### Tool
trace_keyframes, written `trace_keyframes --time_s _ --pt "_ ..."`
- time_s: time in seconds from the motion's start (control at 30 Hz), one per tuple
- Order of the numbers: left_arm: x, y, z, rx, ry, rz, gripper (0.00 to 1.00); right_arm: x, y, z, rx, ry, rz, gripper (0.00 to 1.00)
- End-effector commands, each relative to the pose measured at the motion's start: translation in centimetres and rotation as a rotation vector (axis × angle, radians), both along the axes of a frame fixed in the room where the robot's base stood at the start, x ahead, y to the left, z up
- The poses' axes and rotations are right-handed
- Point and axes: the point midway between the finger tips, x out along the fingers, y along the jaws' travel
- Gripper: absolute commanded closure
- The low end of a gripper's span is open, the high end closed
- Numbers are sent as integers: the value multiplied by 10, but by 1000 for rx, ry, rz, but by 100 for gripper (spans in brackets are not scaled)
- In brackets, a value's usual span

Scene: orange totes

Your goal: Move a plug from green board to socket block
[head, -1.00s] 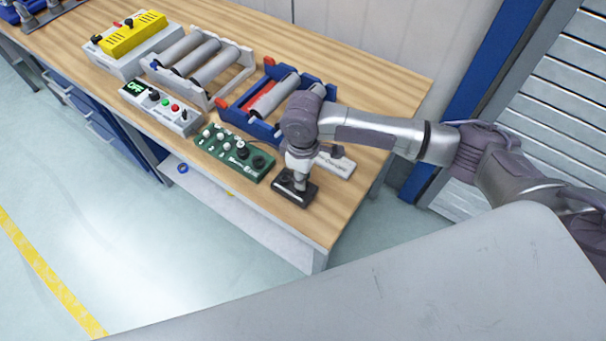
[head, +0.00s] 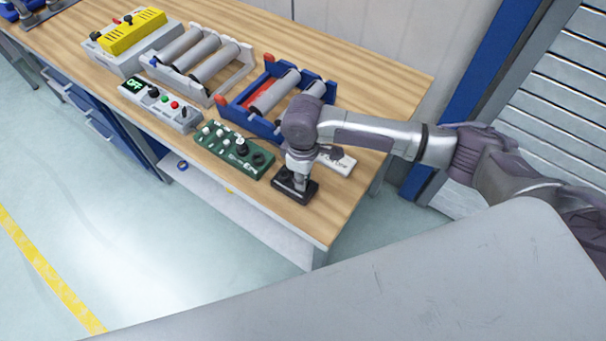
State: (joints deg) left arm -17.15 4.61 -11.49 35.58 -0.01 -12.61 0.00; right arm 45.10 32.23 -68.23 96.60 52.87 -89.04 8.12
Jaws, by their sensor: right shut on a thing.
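The green board (head: 226,155) lies near the front edge of the wooden bench, with several white knobs and dark round parts on it. A low black block (head: 288,193) sits just right of it, near the bench corner. My right gripper (head: 299,182) points down over the black block, with its tips at or close to the block's top. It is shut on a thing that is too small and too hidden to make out. A white block (head: 343,166) with a dark part on top is partly behind the gripper. My left gripper is not in view.
A grey control box (head: 160,106) with an OFF display stands left of the green board. Behind are a blue roller frame (head: 232,112), a white roller frame (head: 222,94) and a yellow-topped box (head: 132,35). Bare wood lies along the front right edge.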

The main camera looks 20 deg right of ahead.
Motion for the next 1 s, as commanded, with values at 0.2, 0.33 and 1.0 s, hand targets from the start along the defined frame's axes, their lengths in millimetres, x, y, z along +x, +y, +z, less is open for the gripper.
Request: trace_keyframes --time_s 0.2,0.33,1.0 --pt "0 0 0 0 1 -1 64 0 0 0 0 0 0 100" --pt "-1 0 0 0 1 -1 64 0 0 -2 0 0 0 100" --pt "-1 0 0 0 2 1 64 0 0 -4 0 0 0 47"
